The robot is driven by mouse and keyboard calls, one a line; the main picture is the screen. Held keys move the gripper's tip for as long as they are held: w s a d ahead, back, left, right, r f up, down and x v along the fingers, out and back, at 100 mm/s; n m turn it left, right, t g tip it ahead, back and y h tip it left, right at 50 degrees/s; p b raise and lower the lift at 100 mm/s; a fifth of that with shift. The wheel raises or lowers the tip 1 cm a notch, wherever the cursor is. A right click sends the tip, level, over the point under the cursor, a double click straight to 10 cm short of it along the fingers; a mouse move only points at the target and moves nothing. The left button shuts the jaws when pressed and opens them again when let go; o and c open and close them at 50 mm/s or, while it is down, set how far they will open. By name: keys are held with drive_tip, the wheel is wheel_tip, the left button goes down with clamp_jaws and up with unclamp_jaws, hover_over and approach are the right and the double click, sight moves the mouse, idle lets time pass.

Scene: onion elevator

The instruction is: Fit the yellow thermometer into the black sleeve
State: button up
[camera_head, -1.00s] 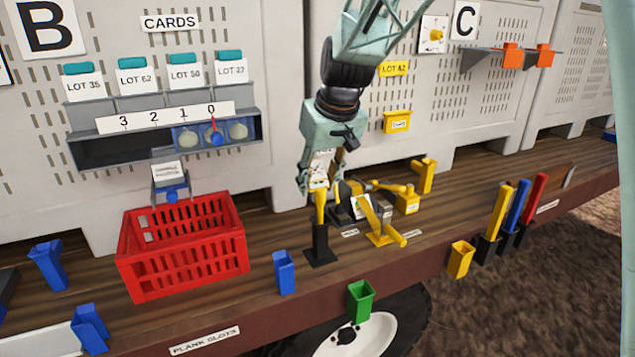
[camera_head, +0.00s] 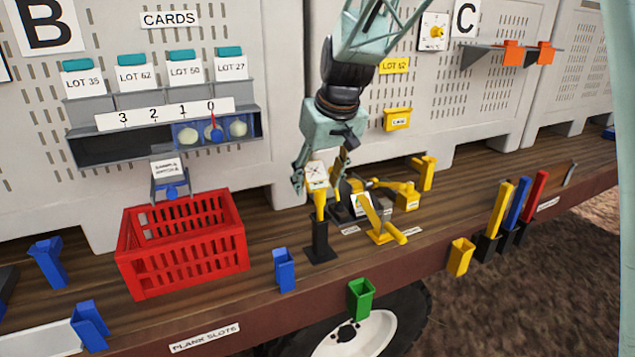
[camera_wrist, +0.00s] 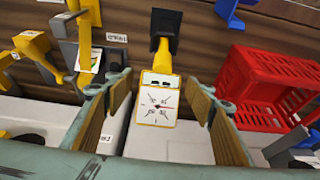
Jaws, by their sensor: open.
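The yellow thermometer (camera_head: 319,181), with a white dial face, stands upright with its lower end in the black sleeve (camera_head: 320,241) on the plank. In the wrist view the thermometer's dial (camera_wrist: 157,102) faces me, and its yellow stem runs to the black sleeve (camera_wrist: 168,30). My gripper (camera_head: 318,176) is open around the dial head. In the wrist view its two fingers (camera_wrist: 157,110) stand on either side of the dial with a clear gap on each side. How deep the stem sits is hidden inside the sleeve.
A red crate (camera_head: 185,262) stands left of the sleeve. A yellow stand (camera_head: 380,225) and grey-black equipment are close on the right. A blue holder (camera_head: 285,270) and a green holder (camera_head: 360,299) are along the plank's front edge. The grey panel rises behind.

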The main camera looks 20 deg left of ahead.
drive_tip(key=shift+r, duration=0.1)
drive_tip(key=v, duration=1.2)
idle(0.4)
drive_tip(key=w+d+r+m+t+h, duration=0.1)
drive_tip(key=d+m, duration=0.1)
drive_tip(key=d, duration=0.6)
drive_tip(key=w+d+r+m, duration=0.1)
drive_tip(key=d, duration=0.7)
drive_tip(key=s+d+r, duration=0.1)
drive_tip(key=s+d, duration=0.5)
drive_tip(key=s, duration=0.1)
drive_tip(key=s+d+m+h+b, duration=0.1)
drive_tip(key=s+d+m, duration=0.1)
drive_tip(key=s+d, duration=0.55)
drive_tip(key=s+d+m, duration=0.1)
drive_tip(key=s+d, duration=0.4)
drive_tip(key=s, duration=0.5)
drive_tip(key=s+d+f+m, duration=0.1)
drive_tip(key=s+d+f, duration=0.2)
drive_tip(key=s, duration=0.6)
drive_tip(key=s+d+f+m+h, duration=0.1)
drive_tip(key=s+d+f, duration=0.2)
drive_tip(key=s, duration=0.6)
drive_tip(key=shift+s+d+f+b, duration=0.2)
drive_tip(key=shift+s+f+b, duration=0.2)
drive_tip(key=shift+f, duration=0.35)
